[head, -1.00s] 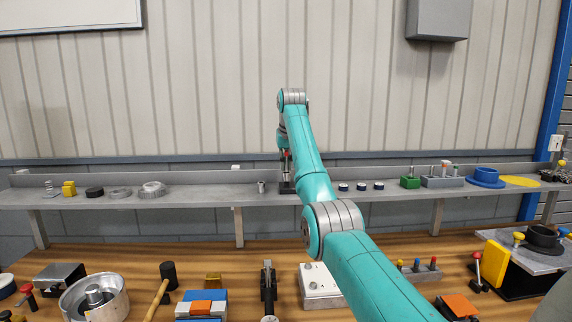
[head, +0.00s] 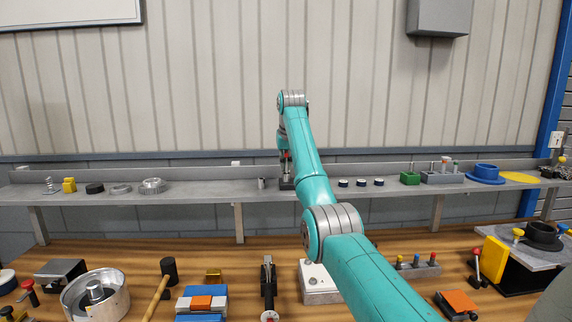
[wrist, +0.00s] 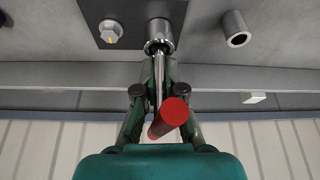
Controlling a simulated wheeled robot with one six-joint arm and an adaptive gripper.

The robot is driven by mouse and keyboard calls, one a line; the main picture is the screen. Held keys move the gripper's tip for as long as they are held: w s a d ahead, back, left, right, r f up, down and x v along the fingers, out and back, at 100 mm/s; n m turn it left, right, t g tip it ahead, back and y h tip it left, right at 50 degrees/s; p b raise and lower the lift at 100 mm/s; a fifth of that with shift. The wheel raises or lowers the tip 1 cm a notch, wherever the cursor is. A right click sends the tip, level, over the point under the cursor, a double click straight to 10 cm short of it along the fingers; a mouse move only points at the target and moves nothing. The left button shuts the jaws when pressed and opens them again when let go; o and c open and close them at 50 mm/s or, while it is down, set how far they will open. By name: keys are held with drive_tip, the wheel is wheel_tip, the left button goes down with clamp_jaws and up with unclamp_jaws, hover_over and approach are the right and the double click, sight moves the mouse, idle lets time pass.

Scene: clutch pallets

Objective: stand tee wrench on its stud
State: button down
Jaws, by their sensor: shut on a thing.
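My gripper (wrist: 158,95) is shut on the tee wrench. The wrench's red handle (wrist: 170,112) shows close to the wrist camera, and its bright steel shank (wrist: 159,72) runs between the fingers toward the shelf. The wrench's socket end (wrist: 160,46) is in line with a steel cylinder at the edge of the dark block (wrist: 92,12). Whether the socket is over the stud or only touching it I cannot tell; the stud itself is hidden. In the head view the dark block (head: 286,185) is on the shelf under my gripper (head: 285,170).
A hex nut with a yellow mark (wrist: 110,31) is on the block. A grey tube (wrist: 236,29) stands beside it, also seen in the head view (head: 262,184). Dark round pieces (head: 361,183) lie to the right. The bench below holds several tools.

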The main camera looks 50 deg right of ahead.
drive_tip(key=c, duration=0.8)
unclamp_jaws()
drive_tip(key=shift+r, duration=3.5)
